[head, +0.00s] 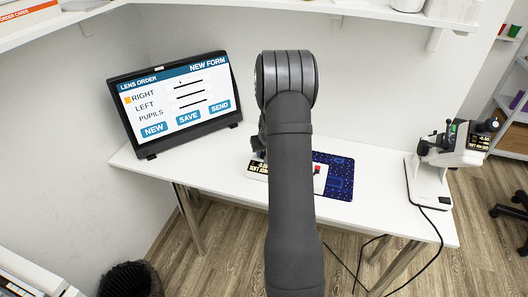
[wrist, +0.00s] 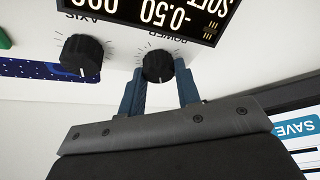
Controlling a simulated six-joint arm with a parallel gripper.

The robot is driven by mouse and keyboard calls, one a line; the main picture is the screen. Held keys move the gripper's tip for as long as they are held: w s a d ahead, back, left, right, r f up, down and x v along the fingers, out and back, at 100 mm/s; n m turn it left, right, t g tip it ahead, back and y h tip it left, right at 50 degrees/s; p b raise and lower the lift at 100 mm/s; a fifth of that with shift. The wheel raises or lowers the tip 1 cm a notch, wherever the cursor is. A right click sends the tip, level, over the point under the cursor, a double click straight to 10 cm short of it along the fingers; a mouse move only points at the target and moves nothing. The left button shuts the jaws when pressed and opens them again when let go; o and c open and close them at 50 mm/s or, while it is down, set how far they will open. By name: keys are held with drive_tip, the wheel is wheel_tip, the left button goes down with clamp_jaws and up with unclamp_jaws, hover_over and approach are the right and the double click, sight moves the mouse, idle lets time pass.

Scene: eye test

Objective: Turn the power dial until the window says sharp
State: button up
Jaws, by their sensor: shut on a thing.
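The power dial (wrist: 158,66) is a black ridged knob on a white panel, labelled POWER upside down in the wrist view. My gripper (wrist: 159,72) has its two blue fingers closed on either side of it. The window (wrist: 172,16) shows upside-down text: -0.50, 000 and a word that looks like SOFT, cut by the frame edge. In the head view my arm hides the dial and most of the box; a strip of its dark window (head: 257,167) shows beside the arm.
The axis dial (wrist: 82,57) is left of the power dial. A monitor (head: 175,98) with a lens order form stands at the table's left. A blue patterned mat (head: 340,178) lies right of my arm. A white instrument (head: 430,180) with a cable stands at the right end.

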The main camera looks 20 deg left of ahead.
drive_tip(key=shift+n, duration=0.3)
drive_tip(key=o, duration=1)
drive_tip(key=shift+c, duration=0.2)
drive_tip(key=shift+r, duration=0.1)
drive_tip(key=v, duration=1.7)
drive_tip(key=shift+d, duration=0.15)
drive_tip(key=x, duration=1.7)
